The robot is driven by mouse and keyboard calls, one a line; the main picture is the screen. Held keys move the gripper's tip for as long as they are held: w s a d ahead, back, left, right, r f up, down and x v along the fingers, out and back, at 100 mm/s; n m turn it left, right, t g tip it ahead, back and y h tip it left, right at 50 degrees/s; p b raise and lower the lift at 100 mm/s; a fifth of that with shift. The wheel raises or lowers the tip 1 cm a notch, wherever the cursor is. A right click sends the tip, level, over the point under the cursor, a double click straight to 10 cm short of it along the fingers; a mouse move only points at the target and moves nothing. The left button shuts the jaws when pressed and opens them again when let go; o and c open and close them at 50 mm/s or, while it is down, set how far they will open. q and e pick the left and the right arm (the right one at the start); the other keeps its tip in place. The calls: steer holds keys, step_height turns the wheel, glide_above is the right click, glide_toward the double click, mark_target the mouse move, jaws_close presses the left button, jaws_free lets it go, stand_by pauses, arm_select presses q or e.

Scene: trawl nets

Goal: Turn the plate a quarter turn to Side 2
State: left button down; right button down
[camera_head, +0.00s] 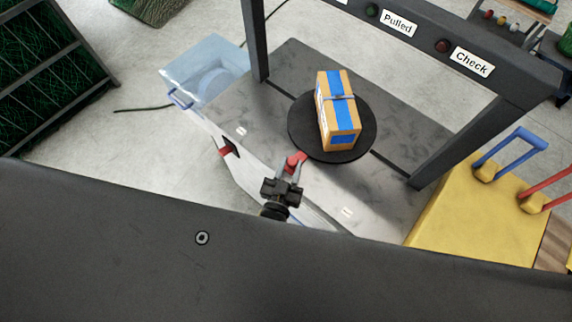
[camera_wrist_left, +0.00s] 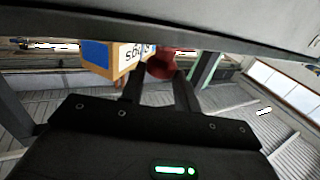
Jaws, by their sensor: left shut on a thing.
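A round dark plate (camera_head: 300,130) lies on the grey table top under the frame. A cardboard box (camera_head: 325,108) with blue tape and a blue patch stands on it, tilted slightly in the picture; its side with lettering shows in the left wrist view (camera_wrist_left: 130,58). A red knob (camera_head: 297,158) sits at the plate's near-left edge. My left gripper (camera_head: 291,168) reaches in from the near side and is shut on this knob, which shows between the fingertips in the left wrist view (camera_wrist_left: 162,64). My right gripper is not in view.
Dark posts and a beam with "Pulled" (camera_head: 398,24) and "Check" (camera_head: 472,62) labels frame the table. A light blue bin (camera_head: 205,65) stands at its left. A yellow box (camera_head: 470,215) with blue and red handles is at the right.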

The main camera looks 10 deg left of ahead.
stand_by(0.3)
arm_select(q)
steer(key=c, duration=1)
jaws_free()
steer(key=shift+c, duration=0.2)
steer(key=s+a+b, duration=0.1)
steer(key=s+b, duration=0.2)
steer(key=s, duration=0.7)
steer(key=shift+s, duration=0.35)
